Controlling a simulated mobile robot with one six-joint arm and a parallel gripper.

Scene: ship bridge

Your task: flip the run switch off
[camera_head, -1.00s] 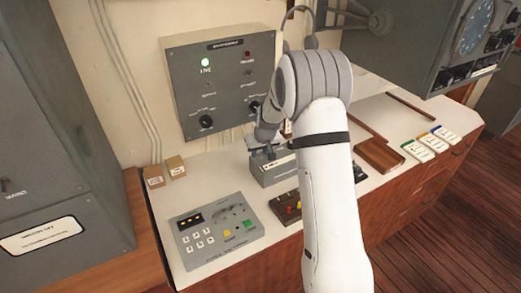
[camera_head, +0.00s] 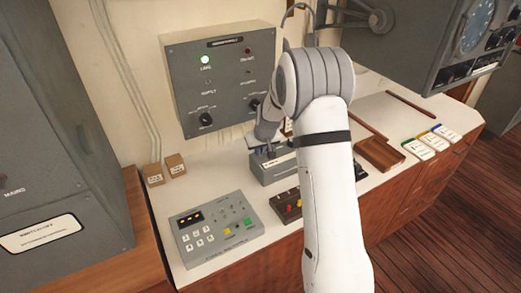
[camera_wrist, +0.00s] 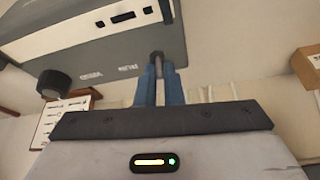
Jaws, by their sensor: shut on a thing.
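A small grey box (camera_head: 284,172) stands on the white counter in the head view, partly hidden by my arm. My gripper (camera_head: 258,148) reaches down at its back left side. In the wrist view, the two blue fingers of my gripper (camera_wrist: 159,78) are closed around a small, slim, dark-tipped lever (camera_wrist: 157,57). It shows close to the edge of a grey housing. I take this lever to be the run switch, but its label cannot be read. Which way it is thrown cannot be told.
A grey wall panel (camera_head: 226,85) with a lit green lamp and black knobs hangs behind my gripper. A keypad console (camera_head: 215,228), a dark block with coloured knobs (camera_head: 290,206) and a wooden block (camera_head: 380,154) share the counter.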

